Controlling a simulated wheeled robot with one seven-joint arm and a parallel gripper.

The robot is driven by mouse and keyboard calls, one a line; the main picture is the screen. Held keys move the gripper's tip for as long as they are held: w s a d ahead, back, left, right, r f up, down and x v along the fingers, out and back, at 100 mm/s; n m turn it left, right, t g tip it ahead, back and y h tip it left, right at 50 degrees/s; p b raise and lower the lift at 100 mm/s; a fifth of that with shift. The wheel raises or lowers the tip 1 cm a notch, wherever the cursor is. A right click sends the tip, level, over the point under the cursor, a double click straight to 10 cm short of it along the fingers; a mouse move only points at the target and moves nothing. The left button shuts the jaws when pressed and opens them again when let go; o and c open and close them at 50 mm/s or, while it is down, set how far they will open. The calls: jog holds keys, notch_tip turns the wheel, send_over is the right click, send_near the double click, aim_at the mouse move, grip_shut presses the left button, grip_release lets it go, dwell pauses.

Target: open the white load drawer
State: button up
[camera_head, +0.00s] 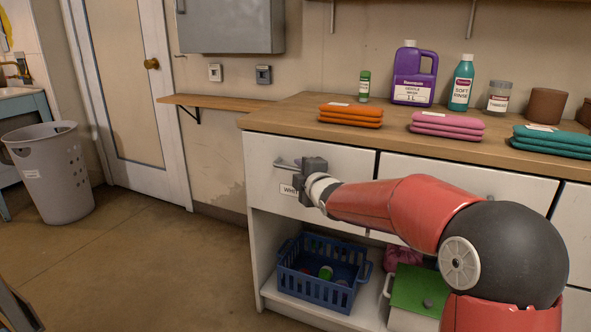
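The white load drawer (345,205) is the left drawer of the white counter unit. Its front looks level with the unit, with a dark gap along its right edge. A label (288,190) starting "WHI" is on the front, partly covered by my gripper. A grey handle (286,163) sits above the label. My gripper (301,172) is at the drawer front, right by the handle's right end. Its fingertips are small and partly hidden, so I cannot tell whether they are around the handle or whether they are shut.
Folded orange (350,117), pink (447,127) and teal (552,142) cloths lie on the counter, with bottles behind. A blue basket (318,290) and a green-lidded box (412,290) stand on the shelf below. A grey laundry bin (52,185) stands left; floor between is clear.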

aim_at(297, 170)
jog(key=shift+x, duration=1.75)
grip_shut()
